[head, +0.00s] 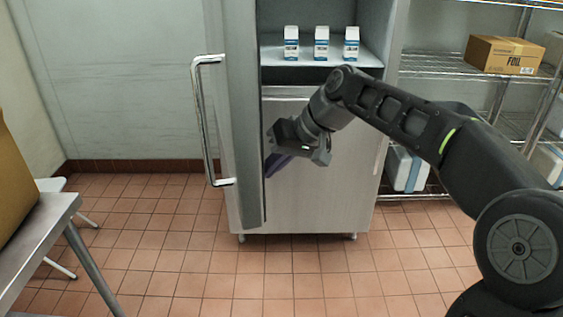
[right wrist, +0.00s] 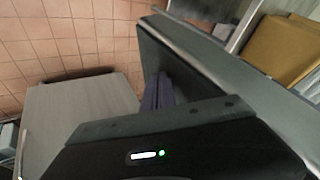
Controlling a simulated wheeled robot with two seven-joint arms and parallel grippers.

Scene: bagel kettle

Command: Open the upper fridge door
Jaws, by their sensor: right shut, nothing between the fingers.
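The upper fridge door (head: 243,120) stands swung open and is seen nearly edge-on in the head view. Its long metal handle (head: 202,120) is on the door's left side. The fridge's upper compartment is open to view, with three small cartons (head: 321,43) on a shelf (head: 311,58). My right gripper (head: 272,166) is shut and empty on the inner side of the door, in front of the closed lower door (head: 315,195). The purple-grey fingers (right wrist: 160,90) also show by the door's inner face (right wrist: 165,50) in the right wrist view; I cannot tell whether they touch it. My left gripper is out of view.
A metal table (head: 40,225) with a brown box (head: 15,190) is at the left edge. The tiled floor in front of the fridge is clear.

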